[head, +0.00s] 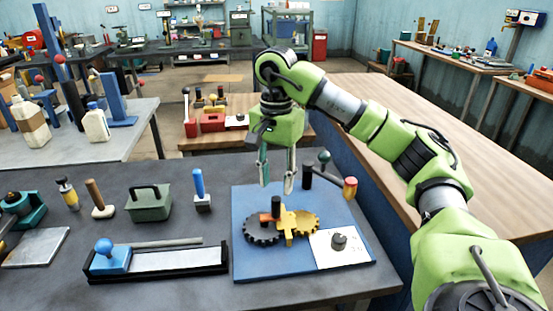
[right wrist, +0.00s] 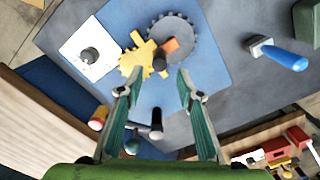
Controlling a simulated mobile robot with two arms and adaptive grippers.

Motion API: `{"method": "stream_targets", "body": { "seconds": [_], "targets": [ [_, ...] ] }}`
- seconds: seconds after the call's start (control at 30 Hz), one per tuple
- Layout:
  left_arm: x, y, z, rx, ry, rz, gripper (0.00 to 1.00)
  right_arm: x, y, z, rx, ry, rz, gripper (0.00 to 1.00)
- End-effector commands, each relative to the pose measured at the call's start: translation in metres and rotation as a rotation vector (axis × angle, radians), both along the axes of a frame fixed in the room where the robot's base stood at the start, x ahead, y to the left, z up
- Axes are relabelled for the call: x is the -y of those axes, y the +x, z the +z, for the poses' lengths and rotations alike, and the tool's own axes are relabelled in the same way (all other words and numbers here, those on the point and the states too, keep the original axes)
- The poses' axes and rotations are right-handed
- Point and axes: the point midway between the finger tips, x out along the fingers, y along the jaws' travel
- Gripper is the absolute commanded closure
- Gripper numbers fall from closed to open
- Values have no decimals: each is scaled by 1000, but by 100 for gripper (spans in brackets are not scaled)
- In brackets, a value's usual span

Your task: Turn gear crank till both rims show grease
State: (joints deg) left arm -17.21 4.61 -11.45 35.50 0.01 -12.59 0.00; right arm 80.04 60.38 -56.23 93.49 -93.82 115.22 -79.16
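A dark gear (head: 262,238) and a yellow gear (head: 300,222) sit side by side on a blue board (head: 245,205). An orange piece with an upright black knob (head: 276,206) sits over the dark gear; it also shows in the right wrist view (right wrist: 168,46). I cannot tell whether this is the crank, or whether grease is on the rims. My right gripper (head: 277,187) points down above the board's far part, open and empty. In the right wrist view its fingers (right wrist: 158,84) are spread, with the gears beyond their tips. My left gripper is not in view.
A white card (head: 325,250) with a dark knob lies on the board's near right. A black-topped handle (head: 307,178), a dark green ball (head: 323,157) and a red-orange cylinder (head: 350,187) stand behind the gears. A blue-handled tool (head: 200,190) stands left of the board.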

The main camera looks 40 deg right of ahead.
Motion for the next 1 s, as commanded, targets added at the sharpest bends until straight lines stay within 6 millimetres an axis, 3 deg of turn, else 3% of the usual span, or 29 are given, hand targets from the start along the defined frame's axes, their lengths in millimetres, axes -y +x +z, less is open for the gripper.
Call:
{"method": "stream_targets", "body": {
  "seconds": [0.2, 0.43, 1.0],
  "targets": [
    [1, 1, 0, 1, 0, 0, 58, 1, 1, 30, 6, -1, -2, 66],
    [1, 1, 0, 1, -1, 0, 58, 0, 0, 52, 4, -1, -1, 66],
    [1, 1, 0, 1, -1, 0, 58, 1, 0, 61, 0, 0, -1, 66]
  ]
}}
